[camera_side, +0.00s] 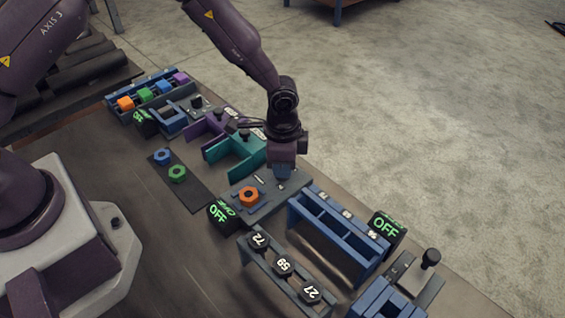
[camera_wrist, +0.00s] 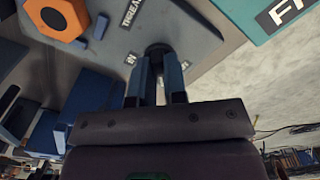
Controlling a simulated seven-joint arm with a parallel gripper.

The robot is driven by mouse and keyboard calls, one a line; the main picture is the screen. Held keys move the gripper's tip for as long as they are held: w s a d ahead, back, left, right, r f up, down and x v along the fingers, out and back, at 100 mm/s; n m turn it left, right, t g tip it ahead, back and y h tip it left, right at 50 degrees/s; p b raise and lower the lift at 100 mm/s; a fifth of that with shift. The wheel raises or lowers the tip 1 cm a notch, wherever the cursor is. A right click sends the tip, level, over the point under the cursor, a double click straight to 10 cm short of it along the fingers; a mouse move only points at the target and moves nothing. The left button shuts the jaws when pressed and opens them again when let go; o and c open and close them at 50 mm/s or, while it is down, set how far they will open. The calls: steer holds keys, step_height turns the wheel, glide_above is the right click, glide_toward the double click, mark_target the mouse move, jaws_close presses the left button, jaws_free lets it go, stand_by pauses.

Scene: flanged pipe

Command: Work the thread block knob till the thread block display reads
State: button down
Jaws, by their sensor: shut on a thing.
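The thread block is a grey plate (camera_side: 265,207) with an orange hex nut (camera_side: 249,196) on it; the plate (camera_wrist: 185,22) and nut (camera_wrist: 57,15) also show in the wrist view. Beside its left end a black display (camera_side: 218,213) reads OFF in green. My gripper (camera_side: 282,176) is at the plate's far right part, pointing down. In the wrist view my gripper (camera_wrist: 160,72) has its blue fingers shut on a dark round knob (camera_wrist: 157,49). The knob is mostly hidden by the fingers, and in the side view it is hidden by my gripper.
A teal bracket (camera_side: 238,150) stands close behind the plate. A blue rack (camera_side: 338,235) with another OFF display (camera_side: 386,227) stands to the right. In front is a rack of black numbered pieces (camera_side: 283,265). Blue and green nuts lie on a dark mat (camera_side: 190,190).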

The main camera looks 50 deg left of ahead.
steer(key=shift+m, duration=2)
steer(key=c, duration=1.2)
jaws_free()
steer(key=shift+o, duration=0.2)
steer(key=shift+r, duration=0.1)
step_height(320, 180, up, 13)
